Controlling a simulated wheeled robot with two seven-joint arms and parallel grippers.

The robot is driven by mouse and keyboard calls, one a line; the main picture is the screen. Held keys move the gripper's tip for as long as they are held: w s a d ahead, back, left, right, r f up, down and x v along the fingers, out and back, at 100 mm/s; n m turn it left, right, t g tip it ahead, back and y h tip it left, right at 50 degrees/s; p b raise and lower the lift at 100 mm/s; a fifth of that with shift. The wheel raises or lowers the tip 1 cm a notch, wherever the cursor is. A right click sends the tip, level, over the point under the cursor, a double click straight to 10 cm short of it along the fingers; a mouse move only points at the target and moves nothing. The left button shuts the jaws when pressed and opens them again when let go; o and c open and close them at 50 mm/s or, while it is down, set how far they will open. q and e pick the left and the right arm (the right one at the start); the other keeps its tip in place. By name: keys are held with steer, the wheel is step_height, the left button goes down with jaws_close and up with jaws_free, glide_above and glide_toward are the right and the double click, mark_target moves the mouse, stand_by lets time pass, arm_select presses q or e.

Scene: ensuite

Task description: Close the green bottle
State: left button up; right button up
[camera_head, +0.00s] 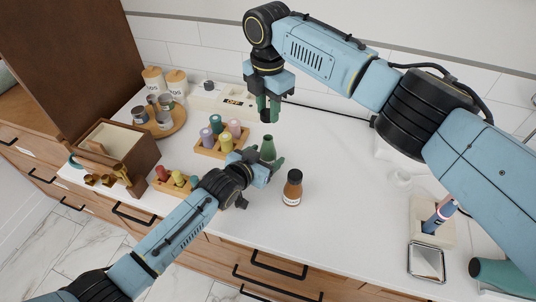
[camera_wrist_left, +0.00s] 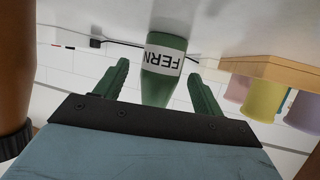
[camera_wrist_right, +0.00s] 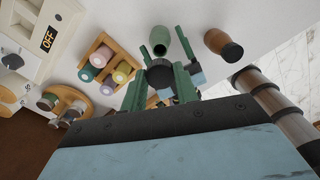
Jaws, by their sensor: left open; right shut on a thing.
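The green bottle (camera_head: 268,147) stands upright on the counter, its label reading FERN in the left wrist view (camera_wrist_left: 165,62). No cap shows on its neck in the right wrist view (camera_wrist_right: 160,36). My left gripper (camera_head: 265,163) is open, its fingers on either side of the bottle with visible gaps in the left wrist view (camera_wrist_left: 158,72). My right gripper (camera_head: 268,107) is raised above and behind the bottle, pointing down. It is shut on a dark round thing (camera_wrist_right: 160,77), apparently a cap, mostly hidden in the head view.
A brown bottle with a black cap (camera_head: 292,187) stands close to the right of the green bottle. A wooden rack of coloured jars (camera_head: 208,150) stands left. A holder with a tube (camera_head: 432,235) is far right. The counter's middle right is clear.

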arm_select(q)
steer(key=shift+c, duration=0.4)
steer(key=c, duration=1.4)
arm_select(e)
glide_above(268, 137)
steer(key=shift+f, duration=2.5)
steer(key=shift+d+f, duration=0.1)
steer(key=shift+f, duration=0.8)
arm_select(q)
jaws_close()
arm_select(e)
steer(key=shift+s+f, duration=0.1)
steer(key=shift+f, duration=0.5)
